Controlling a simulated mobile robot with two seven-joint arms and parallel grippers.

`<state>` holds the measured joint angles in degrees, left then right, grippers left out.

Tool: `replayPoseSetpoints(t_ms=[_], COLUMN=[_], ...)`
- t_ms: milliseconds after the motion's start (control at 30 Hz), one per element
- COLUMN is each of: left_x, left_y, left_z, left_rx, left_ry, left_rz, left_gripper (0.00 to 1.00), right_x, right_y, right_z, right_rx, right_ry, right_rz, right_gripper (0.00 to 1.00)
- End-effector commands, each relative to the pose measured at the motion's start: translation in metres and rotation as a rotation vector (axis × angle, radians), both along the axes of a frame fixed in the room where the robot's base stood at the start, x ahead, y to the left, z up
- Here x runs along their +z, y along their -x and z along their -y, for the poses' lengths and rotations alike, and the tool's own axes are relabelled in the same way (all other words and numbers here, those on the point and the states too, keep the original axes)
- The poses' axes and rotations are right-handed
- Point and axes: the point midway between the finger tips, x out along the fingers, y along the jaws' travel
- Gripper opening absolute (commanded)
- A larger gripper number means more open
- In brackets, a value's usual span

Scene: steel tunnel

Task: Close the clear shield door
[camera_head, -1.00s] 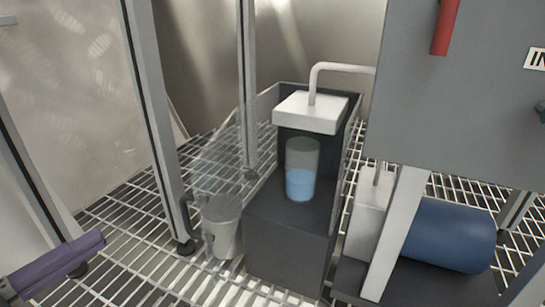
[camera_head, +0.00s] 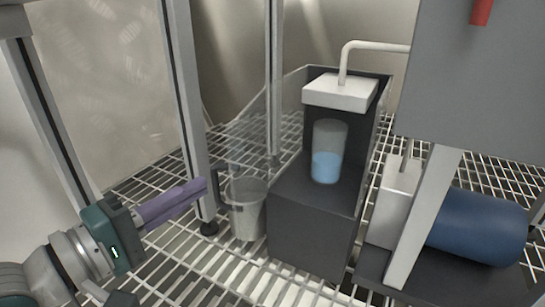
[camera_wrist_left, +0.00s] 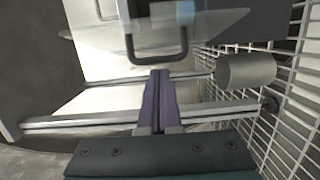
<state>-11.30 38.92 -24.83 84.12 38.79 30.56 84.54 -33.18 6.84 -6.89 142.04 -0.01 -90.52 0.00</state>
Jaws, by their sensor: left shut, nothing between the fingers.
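The clear shield door (camera_head: 252,128) is a see-through panel standing open to the left of the dark dispenser box (camera_head: 310,222). Its dark handle (camera_head: 223,173) is on its left side. In the left wrist view the clear panel (camera_wrist_left: 215,25) crosses the top, with the U-shaped handle (camera_wrist_left: 157,57) just beyond the fingertips. My left gripper (camera_head: 204,185) has purple fingers, shut and empty, pointing at the handle from the left. The wrist view shows the fingers (camera_wrist_left: 160,75) together, close to the handle; contact cannot be told. My right gripper is not in view.
A grey bucket (camera_head: 247,212) stands beside the box, close to my left fingertips. A metal post (camera_head: 188,110) rises just behind them. A clear cup with blue liquid (camera_head: 327,165) is in the box. A blue cylinder (camera_head: 478,228) lies right. The floor is open grating.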

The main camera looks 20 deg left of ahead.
Motion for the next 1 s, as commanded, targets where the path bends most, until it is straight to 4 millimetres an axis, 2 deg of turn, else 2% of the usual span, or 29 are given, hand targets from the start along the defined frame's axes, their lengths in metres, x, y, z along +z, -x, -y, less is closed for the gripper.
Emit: replayPoseSetpoints(t_ms=[433, 1000], left_x=[0.001, 0.001], left_y=[0.0, 0.002], left_z=[0.001, 0.005], left_rx=[0.01, 0.153], left_ry=[0.001, 0.002], left_rz=[0.001, 0.001], left_gripper=[0.0, 0.0], right_x=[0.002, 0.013], right_y=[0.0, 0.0], right_z=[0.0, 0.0], right_rx=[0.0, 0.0], right_ry=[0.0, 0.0], right_rz=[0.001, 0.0], right_gripper=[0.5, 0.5])
